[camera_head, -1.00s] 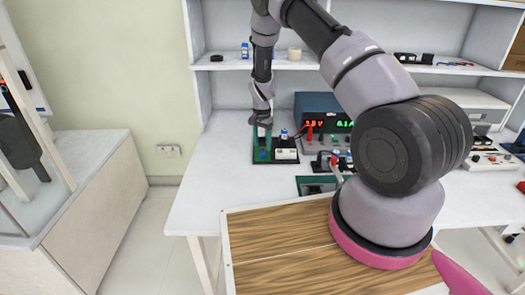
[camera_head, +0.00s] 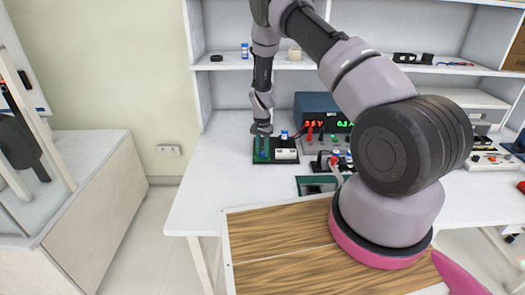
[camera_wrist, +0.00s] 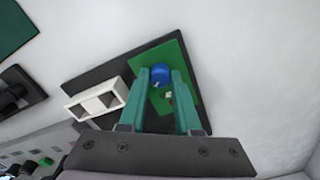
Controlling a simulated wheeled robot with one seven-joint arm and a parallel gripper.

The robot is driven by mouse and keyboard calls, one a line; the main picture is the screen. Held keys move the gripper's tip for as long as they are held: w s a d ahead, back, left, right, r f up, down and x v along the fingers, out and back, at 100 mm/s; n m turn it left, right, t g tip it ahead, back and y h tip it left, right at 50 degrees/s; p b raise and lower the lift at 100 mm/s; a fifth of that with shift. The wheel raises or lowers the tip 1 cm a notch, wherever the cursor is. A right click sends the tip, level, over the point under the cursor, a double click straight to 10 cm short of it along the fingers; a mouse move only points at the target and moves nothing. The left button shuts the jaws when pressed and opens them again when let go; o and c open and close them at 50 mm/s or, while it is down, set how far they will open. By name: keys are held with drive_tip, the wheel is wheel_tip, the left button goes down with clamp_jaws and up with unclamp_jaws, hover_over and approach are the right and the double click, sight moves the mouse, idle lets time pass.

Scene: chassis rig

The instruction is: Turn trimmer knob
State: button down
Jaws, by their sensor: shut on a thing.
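The trimmer knob (camera_wrist: 161,74) is a small round blue part on a green board (camera_wrist: 183,60), which sits on a black base. In the wrist view my gripper (camera_wrist: 162,80) points down at the board, and its two green fingers are closed on the blue knob, one on each side. In the head view my gripper (camera_head: 262,148) is over the left part of the black base (camera_head: 285,159), and the knob itself is mostly hidden there by the fingers. A small red part shows on the board between the fingers, nearer the palm.
A white box-like part (camera_wrist: 97,99) with dark openings sits on the same base beside the green board. A bench power supply (camera_head: 322,110) with lit red and green digits stands behind. Another green board (camera_head: 318,184) lies nearer the front. The white bench at the left is clear.

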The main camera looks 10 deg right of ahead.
sight(262, 152)
drive_tip(key=shift+n, duration=0.8)
drive_tip(key=c, duration=0.6)
unclamp_jaws()
drive_tip(key=shift+r, duration=0.1)
wheel_tip(262, 152, up, 11)
